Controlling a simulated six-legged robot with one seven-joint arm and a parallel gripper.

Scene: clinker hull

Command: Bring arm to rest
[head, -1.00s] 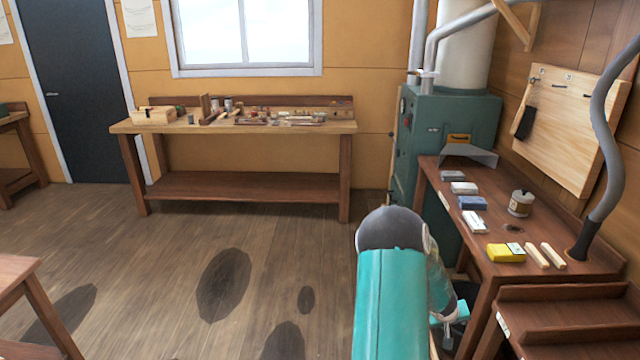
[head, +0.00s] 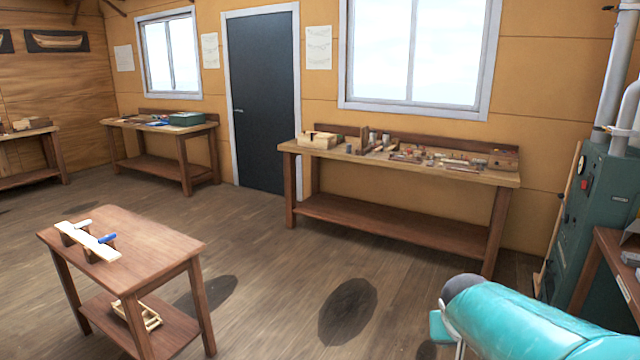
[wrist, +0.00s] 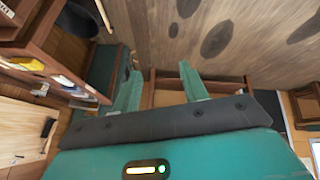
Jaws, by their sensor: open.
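My arm, a teal link with a dark rounded joint, shows at the lower right of the head view. In the wrist view my gripper (wrist: 160,88) has its two teal fingers spread apart. Nothing shows between them but floor and part of a wooden piece of furniture beyond. The gripper's fingertips are mostly hidden in the head view.
A small wooden table (head: 150,240) with a pale plank stands at the left. A long workbench (head: 400,165) with tools stands along the back wall. A green cabinet (head: 600,215) and a bench edge are at the right. The floor (head: 270,300) between is open.

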